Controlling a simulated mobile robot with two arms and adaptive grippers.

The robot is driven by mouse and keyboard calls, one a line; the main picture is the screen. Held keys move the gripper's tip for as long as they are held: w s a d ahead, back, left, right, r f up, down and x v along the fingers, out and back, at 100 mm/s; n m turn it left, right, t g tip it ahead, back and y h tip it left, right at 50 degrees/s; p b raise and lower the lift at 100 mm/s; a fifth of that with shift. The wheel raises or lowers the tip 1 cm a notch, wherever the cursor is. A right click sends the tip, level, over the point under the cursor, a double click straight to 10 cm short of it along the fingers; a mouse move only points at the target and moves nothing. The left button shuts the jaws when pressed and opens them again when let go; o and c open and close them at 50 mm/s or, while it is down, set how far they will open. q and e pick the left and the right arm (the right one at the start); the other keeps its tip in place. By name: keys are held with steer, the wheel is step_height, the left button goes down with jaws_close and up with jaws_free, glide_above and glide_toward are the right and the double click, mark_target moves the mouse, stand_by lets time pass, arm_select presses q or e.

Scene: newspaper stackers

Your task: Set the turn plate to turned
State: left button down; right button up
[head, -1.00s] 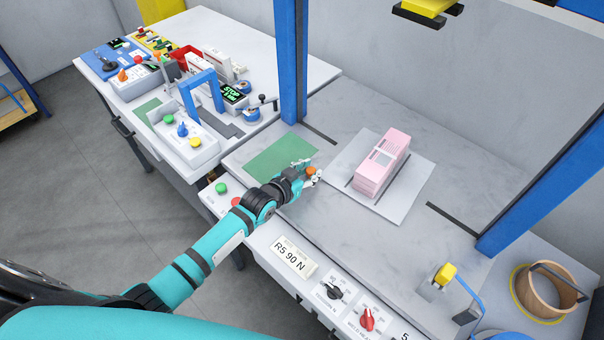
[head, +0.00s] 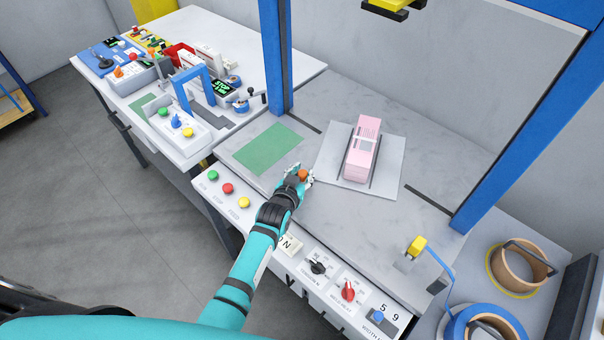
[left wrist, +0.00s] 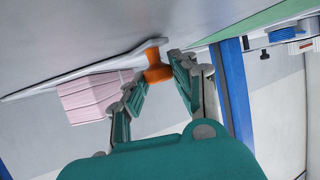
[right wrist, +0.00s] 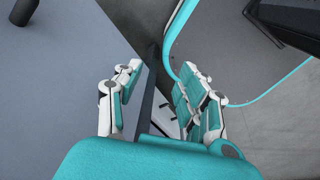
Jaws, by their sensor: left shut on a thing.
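The turn plate (head: 333,170) is a flat light-grey plate on the marble-look table top. A pink stack (head: 362,155) lies on it, between dark slots. An orange knob (head: 303,175) sits at the plate's near-left corner. My left gripper (head: 301,178) is shut on this knob, low over the table. In the left wrist view the knob (left wrist: 157,67) is between the fingers, with the pink stack (left wrist: 90,97) beside them. My right gripper (right wrist: 152,88) shows only in its own wrist view, with its fingers apart and nothing seen between them.
A green patch (head: 268,148) lies left of the plate. Blue posts (head: 276,60) frame the table. Green, red and yellow buttons (head: 228,188) and dials (head: 347,292) line the front edge. A yellow-topped fitting (head: 416,245) stands at right. The table right of the plate is clear.

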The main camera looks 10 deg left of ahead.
arm_select(q)
steer(key=c, duration=1.3)
jaws_free()
steer(key=shift+w+a+r, duration=0.1)
steer(key=shift+o, duration=1.2)
steer(key=shift+s, duration=0.55)
steer(key=d+v, duration=0.1)
steer(key=v, duration=1)
steer(key=shift+a, duration=0.45)
steer(key=shift+r, duration=0.1)
